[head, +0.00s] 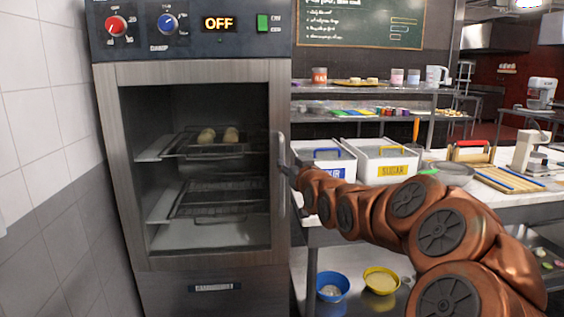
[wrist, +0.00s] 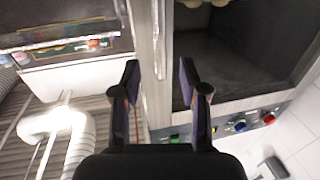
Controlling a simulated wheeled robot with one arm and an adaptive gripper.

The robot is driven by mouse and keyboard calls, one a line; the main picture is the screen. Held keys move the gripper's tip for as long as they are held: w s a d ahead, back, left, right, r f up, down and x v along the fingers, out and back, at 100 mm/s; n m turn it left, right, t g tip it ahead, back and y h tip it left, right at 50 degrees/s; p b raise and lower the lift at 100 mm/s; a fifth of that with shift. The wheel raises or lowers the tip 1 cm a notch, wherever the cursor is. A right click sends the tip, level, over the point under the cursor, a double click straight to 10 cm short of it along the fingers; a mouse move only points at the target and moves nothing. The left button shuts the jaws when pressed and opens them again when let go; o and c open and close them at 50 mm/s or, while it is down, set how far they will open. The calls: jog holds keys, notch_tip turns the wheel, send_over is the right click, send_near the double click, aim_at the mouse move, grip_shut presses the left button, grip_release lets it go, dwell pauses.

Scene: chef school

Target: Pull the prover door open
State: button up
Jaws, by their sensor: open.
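The prover (head: 190,165) is a steel cabinet at the left of the head view. Its glass-fronted door (head: 190,262) looks shut, with a vertical bar handle (head: 281,175) along the right edge. My gripper (head: 286,167) is at the handle's middle height, seen edge-on. In the wrist view my gripper (wrist: 160,80) is open, with its two dark fingers apart. The handle (wrist: 160,50) runs lengthwise in line with the gap between them. I cannot tell whether a finger touches it. Two pale rolls (head: 218,135) lie on the upper rack behind the glass.
The panel above the door has a red knob (head: 116,26), a blue knob (head: 168,24), an OFF display (head: 219,24) and a green switch (head: 262,22). Flour (head: 325,160) and sugar bins (head: 390,165) stand on the counter to the right. A tiled wall (head: 45,120) is close at left.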

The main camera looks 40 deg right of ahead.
aim_at(283, 157)
jog(key=shift+w+d+r, duration=0.1)
jog(key=shift+w+d, duration=0.2)
jog(key=shift+w, duration=0.25)
jog(key=shift+p+x, duration=0.8)
jog(key=shift+x, duration=2.4)
grip_shut()
